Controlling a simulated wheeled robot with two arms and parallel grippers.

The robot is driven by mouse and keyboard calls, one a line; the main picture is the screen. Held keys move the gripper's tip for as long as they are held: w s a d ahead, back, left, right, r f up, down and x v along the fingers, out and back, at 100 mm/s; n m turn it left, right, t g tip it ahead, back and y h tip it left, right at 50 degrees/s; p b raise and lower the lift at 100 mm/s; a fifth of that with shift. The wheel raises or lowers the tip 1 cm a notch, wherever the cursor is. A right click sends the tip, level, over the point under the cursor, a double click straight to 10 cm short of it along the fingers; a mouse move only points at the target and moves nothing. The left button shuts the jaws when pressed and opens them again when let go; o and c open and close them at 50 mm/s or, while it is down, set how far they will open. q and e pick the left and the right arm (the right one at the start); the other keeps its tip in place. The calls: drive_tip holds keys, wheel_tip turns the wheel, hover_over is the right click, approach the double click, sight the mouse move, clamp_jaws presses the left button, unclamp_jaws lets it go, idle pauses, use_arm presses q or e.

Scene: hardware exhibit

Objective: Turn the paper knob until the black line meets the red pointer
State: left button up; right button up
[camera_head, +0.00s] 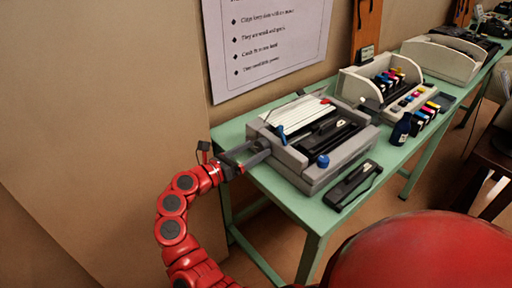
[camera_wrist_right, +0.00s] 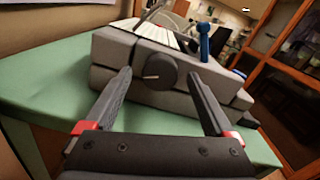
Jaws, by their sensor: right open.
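The grey printer (camera_head: 315,140) stands on the green table. Its round dark paper knob (camera_wrist_right: 158,71) is on the side facing the right wrist camera, with a short pale line running left from its middle. I cannot make out the black line or the red pointer by the knob. My right gripper (camera_head: 255,152) is at the printer's left side; in the right wrist view its open fingers (camera_wrist_right: 160,82) frame the knob, one on each side, with gaps. Contact is not visible. The head view does not show the knob clearly. My left gripper is not in view.
A blue lever (camera_wrist_right: 204,42) rises from the printer top; a blue knob (camera_head: 323,161) is at its front. A black stapler-like device (camera_head: 352,185) lies in front. A wall is behind the green table (camera_head: 228,133).

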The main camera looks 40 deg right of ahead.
drive_tip(key=shift+w+d, duration=0.1)
drive_tip(key=shift+d, duration=0.55)
drive_tip(key=c, duration=1.4)
